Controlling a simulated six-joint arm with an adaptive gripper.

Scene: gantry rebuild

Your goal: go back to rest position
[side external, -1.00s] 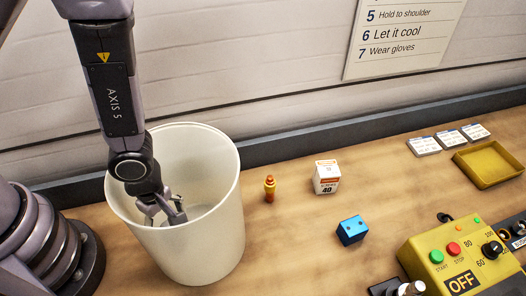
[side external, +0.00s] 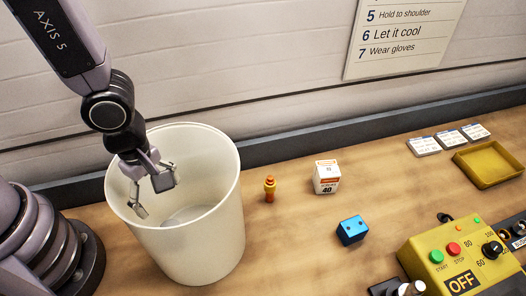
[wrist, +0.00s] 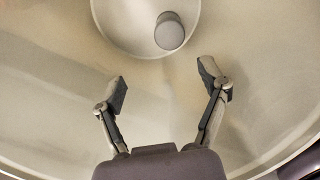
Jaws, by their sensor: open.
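My gripper (side external: 152,197) is open, with its fingers over the mouth of a tall cream bin (side external: 200,245). The fingers are near the rim's height and tilted. In the wrist view my gripper (wrist: 164,84) shows its two fingers spread wide with nothing between them. That view looks down into the bin, and its pale inner wall (wrist: 50,75) fills most of the picture. A small grey round-topped object (wrist: 169,31) shows at the bin's bottom, beyond the fingertips.
Right of the bin are a small orange-and-red bottle (side external: 270,189), a white box (side external: 326,177) and a blue block (side external: 352,230). A yellow control box (side external: 460,255), a yellow tray (side external: 490,163) and several white cards (side external: 450,140) lie farther right. A wall stands behind.

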